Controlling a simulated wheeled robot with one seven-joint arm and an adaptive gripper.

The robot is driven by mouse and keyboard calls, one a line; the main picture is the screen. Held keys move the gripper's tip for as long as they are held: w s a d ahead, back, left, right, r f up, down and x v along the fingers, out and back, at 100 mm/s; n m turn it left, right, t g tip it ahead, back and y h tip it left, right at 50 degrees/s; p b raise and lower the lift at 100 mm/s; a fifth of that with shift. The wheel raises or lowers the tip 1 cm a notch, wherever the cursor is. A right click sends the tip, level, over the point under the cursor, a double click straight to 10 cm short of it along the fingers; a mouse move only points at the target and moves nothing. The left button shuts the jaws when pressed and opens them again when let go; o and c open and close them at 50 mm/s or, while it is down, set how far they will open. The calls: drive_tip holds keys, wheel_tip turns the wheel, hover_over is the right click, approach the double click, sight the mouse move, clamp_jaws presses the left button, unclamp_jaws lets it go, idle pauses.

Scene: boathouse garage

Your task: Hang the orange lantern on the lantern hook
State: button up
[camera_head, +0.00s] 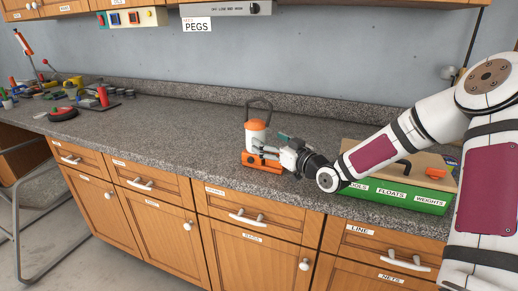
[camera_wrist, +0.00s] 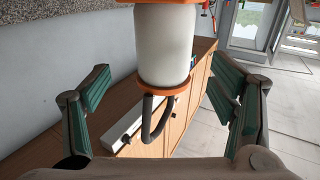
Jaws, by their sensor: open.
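The orange lantern (camera_head: 256,138) stands upright on the grey counter, with a white body, orange cap and base, and a dark loop handle on top. In the wrist view the lantern (camera_wrist: 165,45) appears inverted, its handle pointing down the picture. My gripper (camera_head: 276,152) is at the lantern's right side, low by its base. In the wrist view my gripper (camera_wrist: 163,100) is open, with green-padded fingers apart on either side of the lantern and visible gaps. I cannot make out the lantern hook in either view.
A green box (camera_head: 400,198) with labelled compartments stands right of the lantern, under my arm. Tools and small items (camera_head: 62,92) crowd the counter's left end. A PEGS label (camera_head: 197,24) is on the wall below a grey strip (camera_head: 226,8). The counter left of the lantern is clear.

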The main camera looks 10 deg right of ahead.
sight(262, 140)
drive_tip(key=x, duration=0.5)
drive_tip(key=shift+a+f, duration=0.35)
drive_tip(key=shift+w+a, duration=0.2)
drive_tip(key=shift+w, duration=0.45)
drive_tip(key=shift+c, duration=0.6)
drive_tip(key=shift+r, duration=0.1)
drive_tip(key=c, duration=1.7)
drive_tip(key=shift+r, duration=0.1)
